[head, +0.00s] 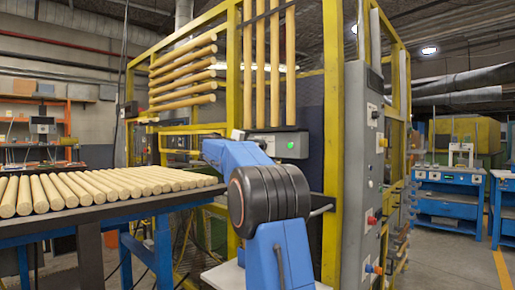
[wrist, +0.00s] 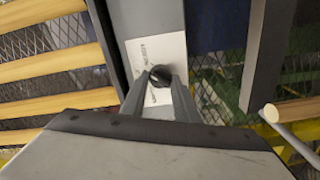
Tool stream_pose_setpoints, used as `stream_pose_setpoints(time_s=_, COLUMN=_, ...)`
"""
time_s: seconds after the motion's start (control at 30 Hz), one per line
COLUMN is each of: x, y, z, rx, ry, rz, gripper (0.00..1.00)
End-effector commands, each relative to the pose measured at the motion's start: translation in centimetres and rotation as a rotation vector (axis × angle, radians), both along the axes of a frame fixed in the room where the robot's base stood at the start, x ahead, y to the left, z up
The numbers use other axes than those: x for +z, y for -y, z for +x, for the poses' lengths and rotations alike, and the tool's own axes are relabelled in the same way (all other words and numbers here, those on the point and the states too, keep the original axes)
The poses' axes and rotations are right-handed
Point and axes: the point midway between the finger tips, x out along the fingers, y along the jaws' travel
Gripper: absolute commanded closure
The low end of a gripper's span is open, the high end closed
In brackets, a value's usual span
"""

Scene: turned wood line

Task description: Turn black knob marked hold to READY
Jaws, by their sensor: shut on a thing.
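The black knob (wrist: 160,74) sits on a white label plate (wrist: 146,52) on a grey post in the wrist view. My gripper (wrist: 160,84) is shut on the knob, with one finger on each side of it. The label has small lettering above and to the lower left of the knob, too blurred to read surely. The knob's pointer direction is not clear. In the head view my blue arm fills the middle and my gripper is hidden.
A tall grey control cabinet (head: 352,170) stands right of my arm, with small knobs and buttons on its side. A yellow frame (head: 231,75) stands behind. A table of wooden rods (head: 70,188) is at left. Wooden rods (wrist: 60,68) also show in the wrist view.

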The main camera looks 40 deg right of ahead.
Motion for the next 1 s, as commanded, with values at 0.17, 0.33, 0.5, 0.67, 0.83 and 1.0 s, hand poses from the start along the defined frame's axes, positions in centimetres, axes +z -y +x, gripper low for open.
stream_pose_setpoints(time_s=0.17, x=-0.16, y=0.01, z=-0.02, rx=-0.002, ry=0.128, rz=0.013, gripper=0.95)
stream_pose_setpoints(time_s=0.33, x=-0.15, y=0.02, z=-0.05, rx=-0.002, ry=0.219, rz=0.02, gripper=0.95)
stream_pose_setpoints(time_s=0.5, x=-0.15, y=0.02, z=-0.05, rx=-0.003, ry=0.276, rz=0.026, gripper=0.95)
stream_pose_setpoints(time_s=0.67, x=-0.16, y=0.03, z=-0.06, rx=-0.003, ry=0.302, rz=0.028, gripper=0.95)
stream_pose_setpoints(time_s=0.83, x=-0.16, y=0.02, z=-0.05, rx=-0.003, ry=0.308, rz=0.028, gripper=0.95)
stream_pose_setpoints(time_s=1.0, x=-0.16, y=0.02, z=-0.05, rx=-0.003, ry=0.308, rz=0.028, gripper=0.95)
